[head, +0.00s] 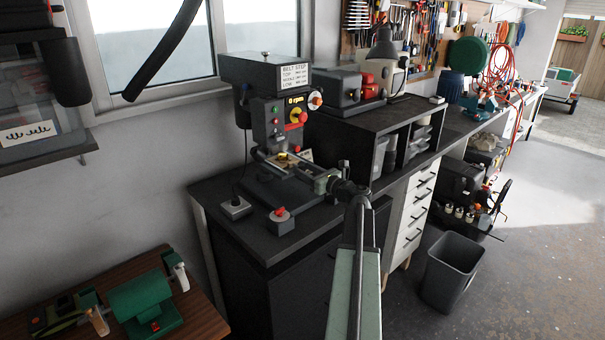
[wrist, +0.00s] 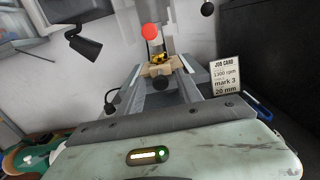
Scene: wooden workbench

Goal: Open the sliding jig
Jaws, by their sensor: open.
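The drill press (head: 277,105) stands on the black bench with a small jig (head: 284,160) on its table. In the wrist view the jig (wrist: 157,70) shows as a pale wood-coloured block with a yellow part (wrist: 158,57) on top. A dark round knob (wrist: 160,85) faces me at its front. My gripper (head: 308,172) reaches in from the right at the front of the jig. In the wrist view my gripper (wrist: 161,78) is open, its two grey fingers on either side of the knob. I cannot tell whether they touch it.
A job card (wrist: 224,77) reading mark 3, 20 mm stands right of the fingers. A red knob (wrist: 150,32) sits above the jig. A red-topped switch box (head: 280,219) lies at the bench's front. A grey bin (head: 452,272) stands on the floor at right.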

